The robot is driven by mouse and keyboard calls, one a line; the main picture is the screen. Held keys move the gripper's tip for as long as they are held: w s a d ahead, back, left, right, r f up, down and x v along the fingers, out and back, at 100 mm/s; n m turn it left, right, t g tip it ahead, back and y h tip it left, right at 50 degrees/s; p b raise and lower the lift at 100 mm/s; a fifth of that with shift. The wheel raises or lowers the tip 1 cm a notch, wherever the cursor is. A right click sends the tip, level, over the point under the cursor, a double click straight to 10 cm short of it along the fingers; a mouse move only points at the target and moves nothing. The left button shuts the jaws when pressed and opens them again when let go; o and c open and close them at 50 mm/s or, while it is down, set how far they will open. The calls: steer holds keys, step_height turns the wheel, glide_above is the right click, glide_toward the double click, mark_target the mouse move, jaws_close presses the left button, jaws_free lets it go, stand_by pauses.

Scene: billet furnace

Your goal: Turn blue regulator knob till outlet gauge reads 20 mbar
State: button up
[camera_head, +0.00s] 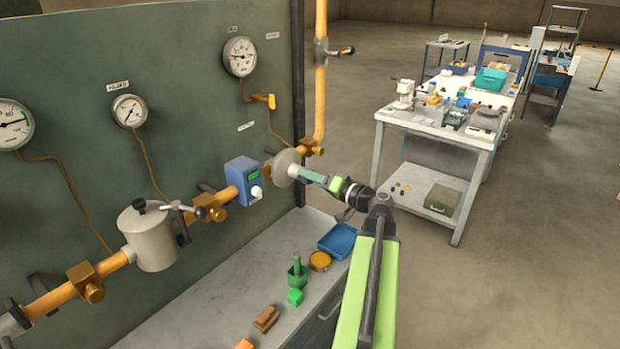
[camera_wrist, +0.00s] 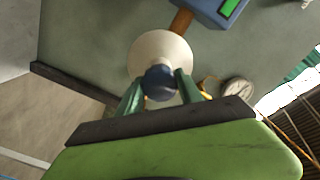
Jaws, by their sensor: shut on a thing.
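The blue regulator knob (camera_wrist: 160,83) sits in front of the pale round regulator body (camera_wrist: 160,50) in the wrist view. My gripper (camera_wrist: 159,88) has its green fingers on either side of the knob and is shut on it. In the head view my gripper (camera_head: 306,175) reaches the grey disc of the regulator (camera_head: 284,167), and the knob is hidden there. The gauge at the upper right of the panel (camera_head: 240,57) is the nearest to the regulator; its label and reading are too small to tell.
A blue box with a green display (camera_head: 243,180) sits on the orange pipe left of the regulator. A grey filter pot (camera_head: 148,236) and two more gauges (camera_head: 128,111) are further left. The bench below holds a blue tray (camera_head: 338,241) and small blocks. A cluttered table (camera_head: 440,122) stands behind.

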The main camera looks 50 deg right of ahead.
steer(key=shift+f+m, duration=0.1)
steer(key=shift+m, duration=0.8)
steer(key=o, duration=1.4)
